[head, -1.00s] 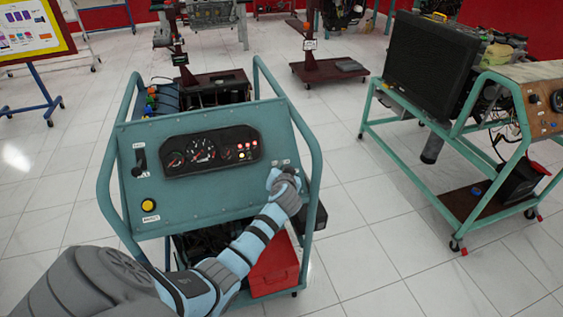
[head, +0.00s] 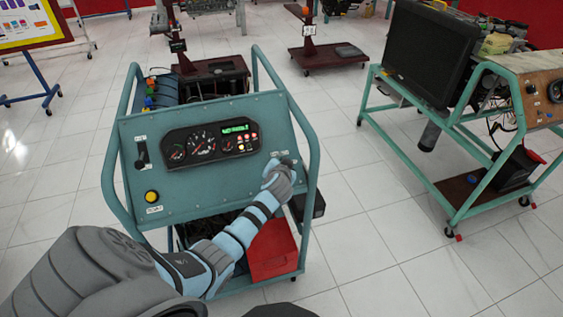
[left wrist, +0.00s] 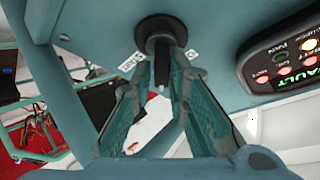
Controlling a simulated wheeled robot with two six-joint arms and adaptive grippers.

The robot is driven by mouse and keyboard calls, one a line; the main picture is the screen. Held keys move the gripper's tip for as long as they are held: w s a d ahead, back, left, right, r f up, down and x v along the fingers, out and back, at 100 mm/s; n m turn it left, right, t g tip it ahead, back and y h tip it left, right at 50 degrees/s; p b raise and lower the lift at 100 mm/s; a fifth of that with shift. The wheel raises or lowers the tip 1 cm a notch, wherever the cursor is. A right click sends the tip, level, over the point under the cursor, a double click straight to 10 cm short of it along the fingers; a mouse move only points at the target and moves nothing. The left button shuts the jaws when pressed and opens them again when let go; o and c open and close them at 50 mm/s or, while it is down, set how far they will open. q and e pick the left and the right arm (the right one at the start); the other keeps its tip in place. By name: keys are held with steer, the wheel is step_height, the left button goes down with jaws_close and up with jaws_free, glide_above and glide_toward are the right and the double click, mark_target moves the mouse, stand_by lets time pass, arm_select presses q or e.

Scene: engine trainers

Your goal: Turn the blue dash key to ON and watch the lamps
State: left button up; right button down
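The blue dash panel (head: 222,184) stands on a wheeled frame. Its gauge cluster (head: 210,143) has a lit green display and several lit lamps. In the left wrist view the lamps (left wrist: 284,70) show red, green and pale yellow, beside the word FAULT. The black key (left wrist: 162,72) sits in its round switch between two small white labels; I cannot read its position. My left gripper (head: 281,165) is at the switch, on the panel's right side. In the left wrist view its fingers (left wrist: 163,82) are partly open around the key, with gaps on both sides. My right gripper does not show.
A yellow button (head: 152,196) and a black lever (head: 142,152) are on the panel's left. A red box (head: 272,252) is low in the frame. A second trainer on a green frame (head: 462,212) stands to the right, with clear tiled floor between.

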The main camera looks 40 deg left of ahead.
arm_select(q)
steer(key=shift+o, duration=0.7)
steer(key=shift+a, duration=0.15)
steer(key=shift+w, duration=0.1)
steer(key=v, duration=1.2)
